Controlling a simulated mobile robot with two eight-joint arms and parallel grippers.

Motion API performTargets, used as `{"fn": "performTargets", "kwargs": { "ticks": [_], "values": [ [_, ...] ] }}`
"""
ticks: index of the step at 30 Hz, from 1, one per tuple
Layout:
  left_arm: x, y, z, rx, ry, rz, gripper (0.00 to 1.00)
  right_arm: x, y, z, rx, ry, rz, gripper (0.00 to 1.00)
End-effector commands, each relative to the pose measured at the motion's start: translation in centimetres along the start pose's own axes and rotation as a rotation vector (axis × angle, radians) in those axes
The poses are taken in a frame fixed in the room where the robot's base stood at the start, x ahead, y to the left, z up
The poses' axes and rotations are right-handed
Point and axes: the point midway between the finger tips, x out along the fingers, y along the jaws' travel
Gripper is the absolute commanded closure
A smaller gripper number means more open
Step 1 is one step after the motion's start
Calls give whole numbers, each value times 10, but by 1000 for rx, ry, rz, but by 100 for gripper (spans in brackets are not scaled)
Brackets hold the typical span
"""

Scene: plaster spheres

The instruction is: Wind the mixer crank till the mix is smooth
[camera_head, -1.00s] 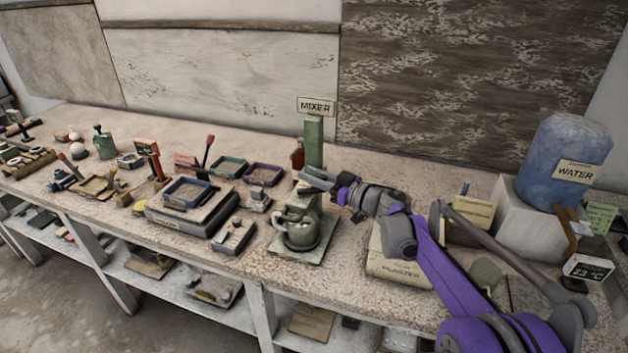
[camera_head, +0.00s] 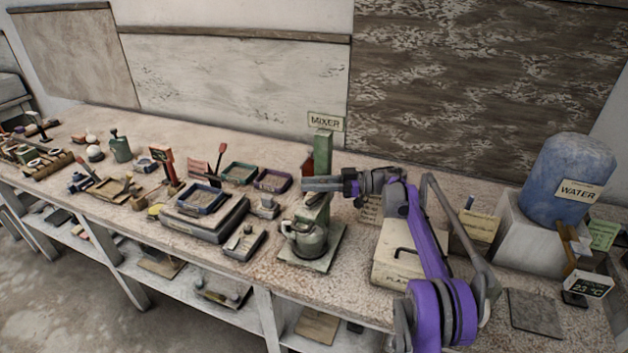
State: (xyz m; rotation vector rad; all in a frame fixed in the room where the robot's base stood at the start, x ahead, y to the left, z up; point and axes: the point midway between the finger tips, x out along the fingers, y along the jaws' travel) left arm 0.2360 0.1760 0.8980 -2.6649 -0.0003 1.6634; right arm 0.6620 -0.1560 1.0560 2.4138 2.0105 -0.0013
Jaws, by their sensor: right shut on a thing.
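The mixer is a green post (camera_head: 322,155) with a MIXER sign (camera_head: 326,122) on top, standing on a flat base plate (camera_head: 325,254) near the bench's front edge. A grey-green mixing pot (camera_head: 307,240) sits on the plate. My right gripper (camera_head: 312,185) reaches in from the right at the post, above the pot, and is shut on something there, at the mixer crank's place. The crank itself is mostly hidden by the fingers. The mix inside the pot cannot be made out. My left gripper is not in view.
A plaster box (camera_head: 392,272) stands right of the mixer, under my right arm. A blue water barrel (camera_head: 570,180) on a white block is at the far right. A scale (camera_head: 203,225), trays and small tools crowd the bench to the left. The bench front edge is close.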

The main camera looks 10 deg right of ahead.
Motion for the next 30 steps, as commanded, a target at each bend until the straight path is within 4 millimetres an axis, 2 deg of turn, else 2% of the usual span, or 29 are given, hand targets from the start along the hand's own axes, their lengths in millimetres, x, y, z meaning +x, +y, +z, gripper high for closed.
{"fn": "performTargets", "kwargs": {
  "ticks": [17, 18, 22, 30],
  "values": [
    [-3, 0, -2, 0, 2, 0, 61, 2, 0, 0, 0, 2, -27, 100],
    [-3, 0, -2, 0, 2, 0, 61, 2, 0, 0, 0, 2, -27, 66],
    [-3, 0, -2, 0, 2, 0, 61, 2, 0, 0, 0, 2, -27, 43],
    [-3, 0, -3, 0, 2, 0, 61, 2, 1, -1, -1, 2, -24, 43]
  ]
}}
